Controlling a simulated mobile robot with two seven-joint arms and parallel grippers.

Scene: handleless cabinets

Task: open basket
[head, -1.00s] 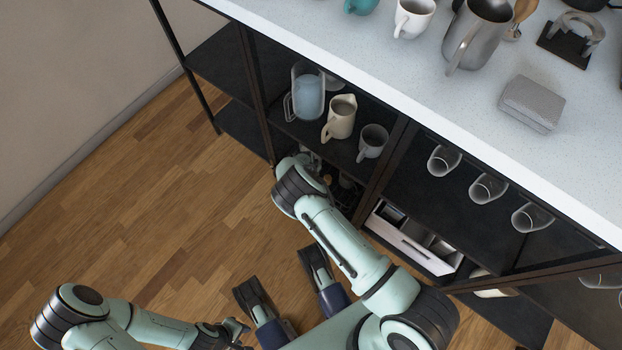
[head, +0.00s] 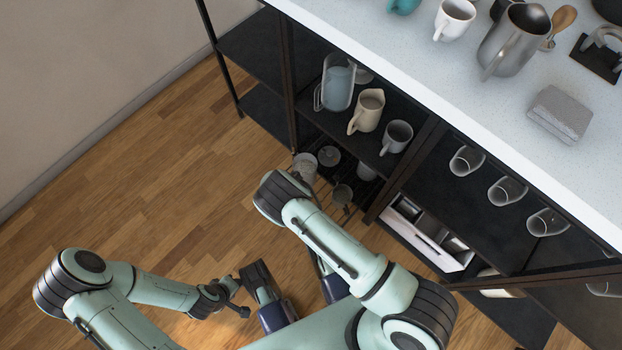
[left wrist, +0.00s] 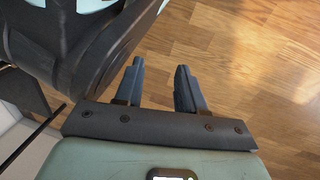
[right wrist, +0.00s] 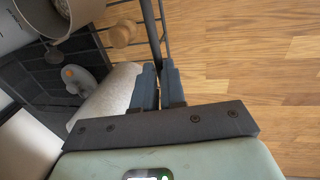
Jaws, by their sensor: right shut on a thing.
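The basket is a dark wire pull-out at the bottom of the cabinet. In the right wrist view its front bar (right wrist: 152,35) runs between the fingers of my right gripper (right wrist: 160,85), which is shut on it. In the head view my right arm hides this gripper and part of the basket. A pale container (head: 304,167) and a small cup (head: 342,193) show in or at the basket. My left gripper (left wrist: 158,88) has its fingers apart and empty over the wood floor, away from the basket.
The shelf above holds a glass pitcher (head: 338,88), a cream jug (head: 367,112) and a grey mug (head: 396,136). A white drawer organiser (head: 428,235) sits to the right. The wood floor (head: 190,150) left of the cabinet is clear.

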